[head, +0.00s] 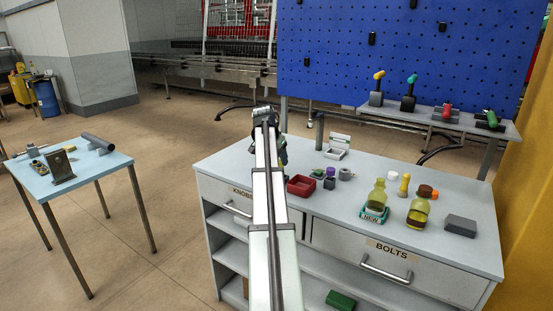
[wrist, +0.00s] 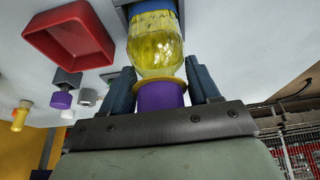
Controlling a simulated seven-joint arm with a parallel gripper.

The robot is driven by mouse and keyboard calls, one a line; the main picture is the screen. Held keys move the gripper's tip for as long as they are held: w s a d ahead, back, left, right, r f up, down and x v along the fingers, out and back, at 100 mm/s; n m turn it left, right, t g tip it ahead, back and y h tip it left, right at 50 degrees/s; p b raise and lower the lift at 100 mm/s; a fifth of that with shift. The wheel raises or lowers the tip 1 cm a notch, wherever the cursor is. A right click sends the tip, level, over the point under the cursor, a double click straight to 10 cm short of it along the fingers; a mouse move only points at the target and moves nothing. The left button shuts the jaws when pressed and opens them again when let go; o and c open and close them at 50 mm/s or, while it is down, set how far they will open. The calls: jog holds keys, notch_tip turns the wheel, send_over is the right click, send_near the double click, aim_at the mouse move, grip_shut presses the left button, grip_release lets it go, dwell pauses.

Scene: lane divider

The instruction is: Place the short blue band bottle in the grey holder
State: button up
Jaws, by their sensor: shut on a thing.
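The bottle (wrist: 155,48) has a clear yellow body, a purple cap and a blue band at its far end. My gripper (wrist: 163,72) is shut on it at the capped end, with one dark finger on each side. The grey holder (wrist: 122,12) shows at the top edge of the wrist view, behind and around the blue-banded end. I cannot tell whether the bottle rests in it or is just above it. In the head view my arm hides most of the gripper, the bottle and the holder.
A red tray (head: 301,186) stands close by, also in the wrist view (wrist: 75,38). A purple-capped item (head: 329,180) is right of it. Two other yellow bottles (head: 377,194) (head: 418,212), one on a green NEW stand, and a grey block (head: 460,225) stand further right. A white box (head: 338,152) is behind.

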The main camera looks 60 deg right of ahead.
jog(key=shift+f, duration=0.2)
jog(key=o, duration=1.5)
jog(key=v, duration=1.2)
